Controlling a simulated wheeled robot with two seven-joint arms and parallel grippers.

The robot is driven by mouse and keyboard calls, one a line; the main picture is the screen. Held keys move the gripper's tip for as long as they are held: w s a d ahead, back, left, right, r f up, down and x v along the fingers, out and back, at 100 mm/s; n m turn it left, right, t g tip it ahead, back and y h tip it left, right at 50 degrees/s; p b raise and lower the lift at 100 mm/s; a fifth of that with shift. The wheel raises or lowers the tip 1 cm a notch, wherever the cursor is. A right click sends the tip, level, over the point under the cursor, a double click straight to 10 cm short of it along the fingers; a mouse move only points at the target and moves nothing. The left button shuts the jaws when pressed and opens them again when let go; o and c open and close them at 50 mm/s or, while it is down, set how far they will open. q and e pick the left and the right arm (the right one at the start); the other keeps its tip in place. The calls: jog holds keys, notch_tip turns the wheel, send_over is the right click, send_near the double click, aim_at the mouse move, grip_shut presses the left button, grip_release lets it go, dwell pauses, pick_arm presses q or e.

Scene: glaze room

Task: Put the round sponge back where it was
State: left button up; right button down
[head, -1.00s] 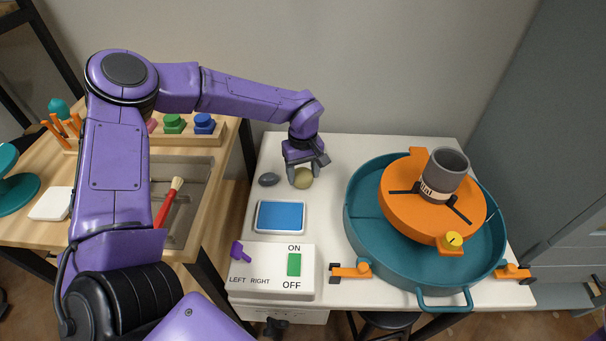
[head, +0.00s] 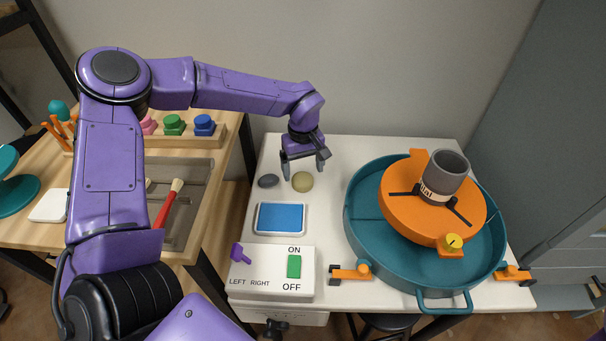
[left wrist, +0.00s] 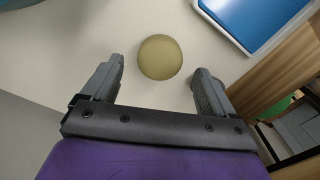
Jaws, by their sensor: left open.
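The round sponge (head: 302,181) is a yellowish olive disc lying on the white table, right of a dark grey oval piece (head: 268,181) and behind the blue pad. It also shows in the left wrist view (left wrist: 160,57), beyond and between the fingertips. My left gripper (head: 304,171) is open and empty, just above and behind the sponge, apart from it. In the left wrist view my left gripper (left wrist: 162,78) has its two grey fingers spread wide. My right gripper is not in view.
A blue pad in a white tray (head: 257,219) lies in front of the sponge. A switch box (head: 272,284) stands at the front. A teal basin (head: 357,239) with an orange wheel (head: 400,215) and grey cup (head: 446,172) fills the right. A wooden bench (head: 222,166) stands left.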

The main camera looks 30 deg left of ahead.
aim_at(303, 178)
pick_arm(q)
notch_tip(303, 178, up, 9)
jog(key=shift+p, duration=0.3)
jog(key=shift+f, duration=0.1)
